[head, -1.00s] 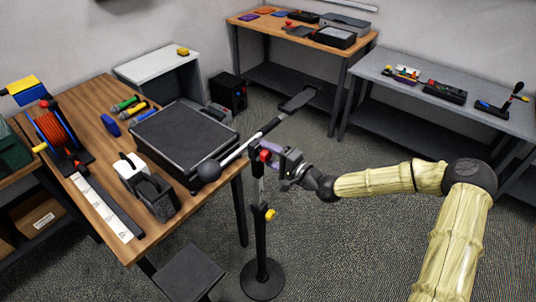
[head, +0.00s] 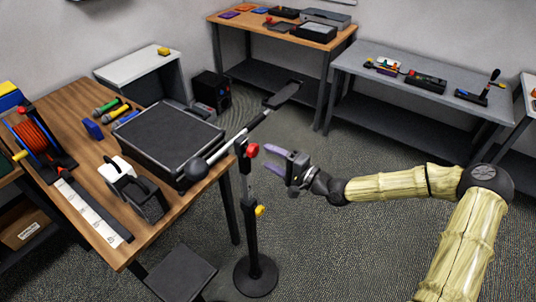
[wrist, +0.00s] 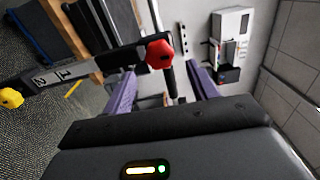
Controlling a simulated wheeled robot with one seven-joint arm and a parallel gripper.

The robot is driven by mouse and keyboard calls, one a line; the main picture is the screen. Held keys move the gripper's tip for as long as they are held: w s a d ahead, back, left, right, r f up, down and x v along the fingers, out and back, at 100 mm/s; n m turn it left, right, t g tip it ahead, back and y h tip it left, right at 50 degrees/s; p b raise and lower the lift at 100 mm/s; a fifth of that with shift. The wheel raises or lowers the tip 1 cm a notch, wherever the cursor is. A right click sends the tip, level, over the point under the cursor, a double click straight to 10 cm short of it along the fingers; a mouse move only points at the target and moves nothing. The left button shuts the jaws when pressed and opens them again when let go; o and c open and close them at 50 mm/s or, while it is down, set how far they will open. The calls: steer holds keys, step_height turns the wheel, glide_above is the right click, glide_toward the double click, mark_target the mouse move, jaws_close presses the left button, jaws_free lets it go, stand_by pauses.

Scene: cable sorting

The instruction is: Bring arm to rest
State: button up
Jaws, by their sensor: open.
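My gripper (head: 278,160) is in the middle of the head view, with its two purple fingers apart and nothing between them. It is just right of a black stand (head: 250,210) with a red knob (head: 252,150) and a boom across its top. A small gap shows between the fingers and the stand in the head view. In the wrist view my gripper (wrist: 160,88) shows both purple fingers spread. The stand's red knob (wrist: 159,53) and dark bar cross in front of them. My arm stretches out to the right.
A wooden table (head: 75,100) at left bears a black case (head: 168,138), a cable reel (head: 35,138) and several tools. A grey bench (head: 410,62) and a wooden bench (head: 235,22) stand behind. The carpet (head: 350,240) below my arm is clear.

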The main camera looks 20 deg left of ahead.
steer(key=shift+v, duration=0.8)
steer(key=shift+r, duration=0.1)
steer(key=s+d+f+n+g+h, duration=0.3)
steer(key=s+d+f+n+h, duration=0.25)
steer(key=d+f+h, duration=0.5)
steer(key=s+d+r+h, duration=0.3)
steer(key=s+d+r, duration=0.3)
steer(key=d, duration=0.2)
steer(key=s+d+r+m+h, duration=0.1)
steer(key=s+d+r+h, duration=0.2)
steer(key=s+d+r, duration=0.3)
steer(key=d+r, duration=0.1)
steer(key=d, duration=0.2)
steer(key=shift+d+g, duration=0.3)
steer(key=shift+d, duration=0.05)
